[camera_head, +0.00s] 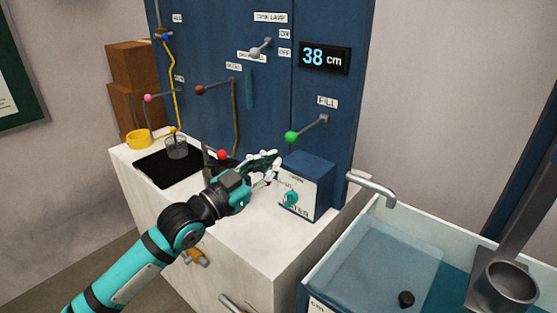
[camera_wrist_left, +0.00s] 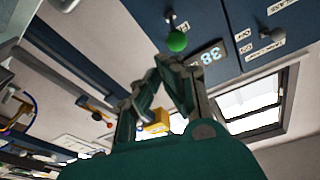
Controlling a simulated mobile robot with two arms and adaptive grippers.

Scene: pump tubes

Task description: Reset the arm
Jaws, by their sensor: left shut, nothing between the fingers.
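My left arm (camera_head: 128,272) reaches in from the lower left in the head view. My left gripper (camera_head: 272,165) is above the white counter, left of the blue box with a teal knob (camera_head: 291,198). It is shut with nothing between its fingers. In the left wrist view the fingers of my left gripper (camera_wrist_left: 172,62) meet at their tips. The green-knobbed lever (camera_head: 292,137) on the blue panel is a little above and right of the gripper, apart from it. The green knob also shows in the left wrist view (camera_wrist_left: 177,41). My right gripper is not in view.
The blue panel (camera_head: 268,85) carries several levers and a display reading 38 cm (camera_head: 325,58). A black mat (camera_head: 153,168) with a clear cup (camera_head: 176,149) lies at the counter's left. A water tank (camera_head: 330,262) with a metal spout (camera_head: 372,187) stands at the right.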

